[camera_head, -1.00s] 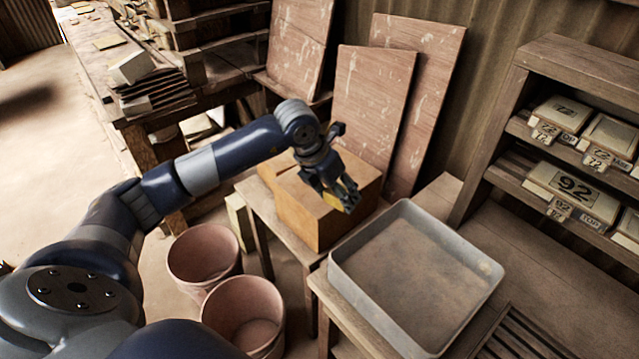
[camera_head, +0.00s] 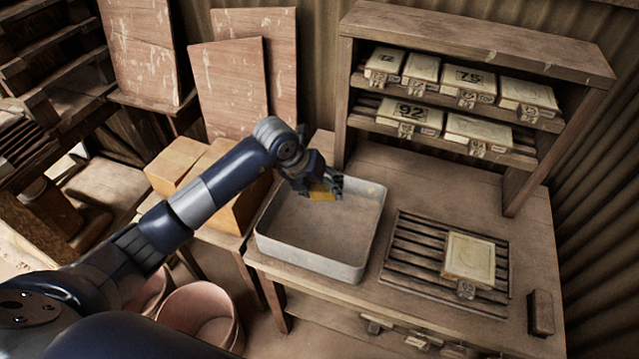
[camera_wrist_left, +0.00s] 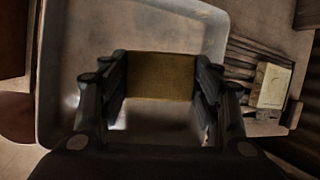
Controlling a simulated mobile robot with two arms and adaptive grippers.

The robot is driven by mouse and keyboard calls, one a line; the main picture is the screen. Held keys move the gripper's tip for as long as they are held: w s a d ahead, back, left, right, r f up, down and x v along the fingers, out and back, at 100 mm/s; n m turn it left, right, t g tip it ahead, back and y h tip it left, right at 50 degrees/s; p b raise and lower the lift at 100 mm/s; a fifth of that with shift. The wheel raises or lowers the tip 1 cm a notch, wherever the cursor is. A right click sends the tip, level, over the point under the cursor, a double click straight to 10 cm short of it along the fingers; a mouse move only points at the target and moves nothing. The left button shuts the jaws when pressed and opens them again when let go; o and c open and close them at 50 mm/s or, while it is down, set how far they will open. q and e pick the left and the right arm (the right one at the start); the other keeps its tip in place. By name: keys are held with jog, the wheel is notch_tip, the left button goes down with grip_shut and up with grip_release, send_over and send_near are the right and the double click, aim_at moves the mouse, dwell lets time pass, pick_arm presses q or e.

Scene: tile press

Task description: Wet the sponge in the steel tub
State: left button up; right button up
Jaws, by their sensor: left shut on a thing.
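The steel tub (camera_head: 312,263) is a shallow grey rectangular basin standing at the left end of the wooden bench. My left gripper (camera_head: 328,187) is over the tub's back part in the head view. It is shut on the yellow-brown sponge (camera_head: 321,193). In the left wrist view the sponge (camera_wrist_left: 161,76) sits between the two dark fingers, with the tub (camera_wrist_left: 52,85) below and around it. I cannot tell how high the sponge is above the tub floor. My right gripper is not in view.
A slatted rack (camera_head: 408,266) with a pale labelled block (camera_head: 469,258) lies to the right of the tub. A wooden shelf (camera_head: 478,37) with several labelled blocks stands behind. Cardboard-coloured boxes (camera_head: 178,160) stand to the left, and clay pots (camera_head: 200,310) are on the floor.

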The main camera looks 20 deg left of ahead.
aim_at(318, 200)
pick_arm(q)
notch_tip(318, 200, down, 2)
jog(key=shift+s+b, duration=0.15)
jog(key=shift+b, duration=0.4)
notch_tip(318, 200, down, 4)
jog(key=b, duration=0.3)
jog(key=shift+f, duration=0.15)
notch_tip(318, 200, down, 2)
jog(key=shift+f+b, duration=0.2)
jog(key=shift+b, duration=0.9)
jog(key=shift+f+b, duration=0.5)
jog(key=shift+f, duration=0.2)
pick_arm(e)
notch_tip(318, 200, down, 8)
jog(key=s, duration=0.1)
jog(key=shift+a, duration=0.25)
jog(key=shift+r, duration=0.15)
pick_arm(q)
jog(key=shift+r+p, duration=0.3)
jog(key=shift+r, duration=0.1)
jog(key=shift+r+p, duration=2.95)
jog(key=shift+r, duration=1.45)
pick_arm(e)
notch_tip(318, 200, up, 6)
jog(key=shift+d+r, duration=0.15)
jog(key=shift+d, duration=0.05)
